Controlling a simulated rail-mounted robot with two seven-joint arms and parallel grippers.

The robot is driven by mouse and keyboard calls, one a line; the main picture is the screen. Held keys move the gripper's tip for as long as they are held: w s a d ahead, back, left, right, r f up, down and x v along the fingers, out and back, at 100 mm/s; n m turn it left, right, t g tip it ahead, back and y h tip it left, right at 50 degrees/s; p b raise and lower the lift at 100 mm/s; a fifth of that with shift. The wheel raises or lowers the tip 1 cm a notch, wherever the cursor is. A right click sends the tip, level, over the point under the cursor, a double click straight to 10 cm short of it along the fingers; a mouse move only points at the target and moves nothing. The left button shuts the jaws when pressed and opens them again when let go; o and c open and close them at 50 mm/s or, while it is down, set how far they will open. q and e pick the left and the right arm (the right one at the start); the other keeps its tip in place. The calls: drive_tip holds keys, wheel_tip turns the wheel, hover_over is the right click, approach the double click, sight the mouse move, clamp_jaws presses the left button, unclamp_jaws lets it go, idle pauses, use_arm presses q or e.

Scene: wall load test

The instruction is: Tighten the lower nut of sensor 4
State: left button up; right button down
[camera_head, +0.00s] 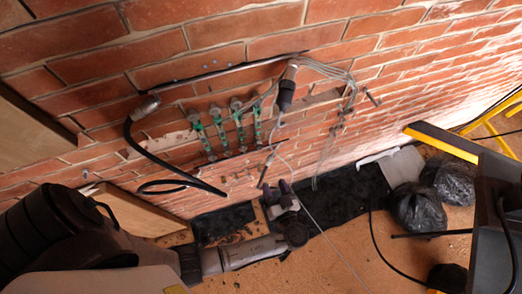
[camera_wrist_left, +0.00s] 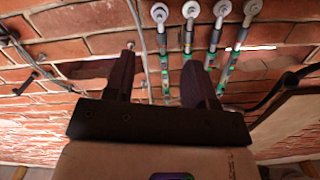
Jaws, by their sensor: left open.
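Several slim green-and-silver sensors hang side by side on the brick wall in the head view, from the leftmost sensor (camera_head: 202,136) to the rightmost sensor (camera_head: 257,125). I see no number on them, so I cannot tell which is sensor 4. In the left wrist view their rods run down from round washers with nuts, such as the leftmost nut (camera_wrist_left: 160,12) and the rightmost nut (camera_wrist_left: 252,7). My left gripper (camera_head: 277,191) is open and empty, below and right of the sensors. Its fingers (camera_wrist_left: 158,80) show apart in the wrist view. My right gripper is not in view.
A black hose (camera_head: 165,150) loops left of the sensors. A dark cylindrical fitting (camera_head: 287,90) with cables is at their upper right. Black bags (camera_head: 418,207) and a yellow-edged dark structure (camera_head: 445,142) are at right.

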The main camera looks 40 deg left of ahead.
sight(259, 147)
use_arm(q)
drive_tip(key=w+a+p, duration=0.1)
drive_tip(key=w+a, duration=0.2)
drive_tip(key=a, duration=0.3)
drive_tip(key=w+a+n+p, duration=0.1)
drive_tip(key=w+a, duration=0.2)
drive_tip(key=a, duration=0.3)
drive_tip(key=shift+w+r+p, duration=0.2)
drive_tip(key=shift+w+p, duration=0.05)
drive_tip(key=shift+p, duration=0.05)
drive_tip(key=c, duration=0.9)
